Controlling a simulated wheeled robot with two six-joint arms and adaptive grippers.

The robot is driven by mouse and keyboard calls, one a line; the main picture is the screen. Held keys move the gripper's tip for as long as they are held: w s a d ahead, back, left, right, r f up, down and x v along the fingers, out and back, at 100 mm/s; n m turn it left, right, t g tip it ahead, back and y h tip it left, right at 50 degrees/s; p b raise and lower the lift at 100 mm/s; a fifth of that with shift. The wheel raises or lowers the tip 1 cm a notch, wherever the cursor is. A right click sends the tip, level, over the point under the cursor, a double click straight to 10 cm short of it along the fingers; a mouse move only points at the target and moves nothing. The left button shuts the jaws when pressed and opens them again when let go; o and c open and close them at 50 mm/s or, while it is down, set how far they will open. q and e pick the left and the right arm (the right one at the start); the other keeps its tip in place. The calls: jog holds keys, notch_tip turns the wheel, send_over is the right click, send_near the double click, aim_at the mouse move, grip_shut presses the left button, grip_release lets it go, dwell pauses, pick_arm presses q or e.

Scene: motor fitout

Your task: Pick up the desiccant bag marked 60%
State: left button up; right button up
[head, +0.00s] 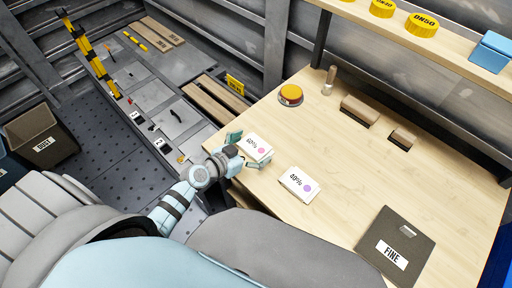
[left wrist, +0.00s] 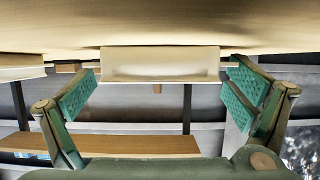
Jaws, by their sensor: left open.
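Two white desiccant bags lie on the wooden bench in the head view. The one with a pink dot (head: 256,147) has small print that seems to read 60%, though it is hard to be sure. The one with a purple dot (head: 299,184) seems to read 40%. My left gripper (head: 249,150) is open, low at the bench's near edge, with its fingers either side of the pink-dot bag. In the left wrist view this bag (left wrist: 160,65) sits between the two green finger pads, with gaps on both sides. My right gripper is not in view.
On the bench (head: 345,185) are an orange button (head: 290,94), wooden blocks (head: 360,109) and a dark plate marked FINE (head: 396,250). A shelf (head: 405,35) with yellow round items stands behind.

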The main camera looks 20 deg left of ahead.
pick_arm(q)
jog(key=c, duration=1.4)
